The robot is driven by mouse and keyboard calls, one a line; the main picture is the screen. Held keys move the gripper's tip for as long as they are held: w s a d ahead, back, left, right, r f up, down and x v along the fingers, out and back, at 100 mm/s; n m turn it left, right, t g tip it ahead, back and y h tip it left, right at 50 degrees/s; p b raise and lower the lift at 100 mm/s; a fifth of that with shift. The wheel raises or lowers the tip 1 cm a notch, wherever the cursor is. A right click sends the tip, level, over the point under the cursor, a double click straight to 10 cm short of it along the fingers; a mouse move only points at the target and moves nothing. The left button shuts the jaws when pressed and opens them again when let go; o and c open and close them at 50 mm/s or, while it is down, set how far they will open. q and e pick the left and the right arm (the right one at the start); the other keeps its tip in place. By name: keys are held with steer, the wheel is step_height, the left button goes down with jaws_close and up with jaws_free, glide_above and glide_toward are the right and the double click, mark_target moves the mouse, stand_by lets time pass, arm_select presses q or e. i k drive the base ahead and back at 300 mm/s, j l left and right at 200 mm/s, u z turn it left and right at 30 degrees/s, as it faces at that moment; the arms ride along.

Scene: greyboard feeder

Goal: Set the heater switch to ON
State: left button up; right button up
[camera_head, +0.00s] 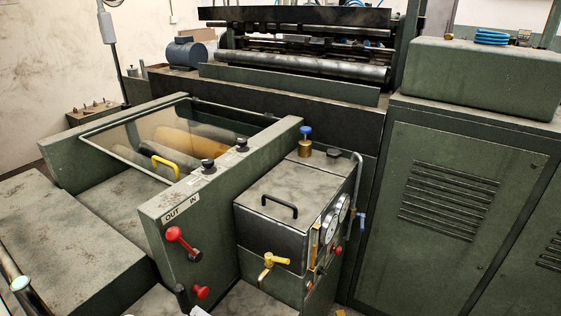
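I cannot tell which control is the heater switch, and its ON marking is not readable. Two small black knobs, a nearer one (208,166) and a farther one (241,144), sit on top of the green side panel beside small labels. A grey metal box (300,193) with a black handle stands to the right of that panel. Its right face carries round gauges (329,227) and a small red knob (338,250), seen at a steep angle. Neither of my grippers shows in the head view.
A red-knobbed lever (174,234) is under the OUT/IN plate (181,208), with another red knob (202,292) below. A yellow-handled valve (276,259) projects from the box front. A clear guard (180,130) with a yellow handle covers rollers. A louvred green cabinet (450,200) stands right.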

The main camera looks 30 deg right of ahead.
mark_target(320, 271)
steer(key=z, duration=1.4)
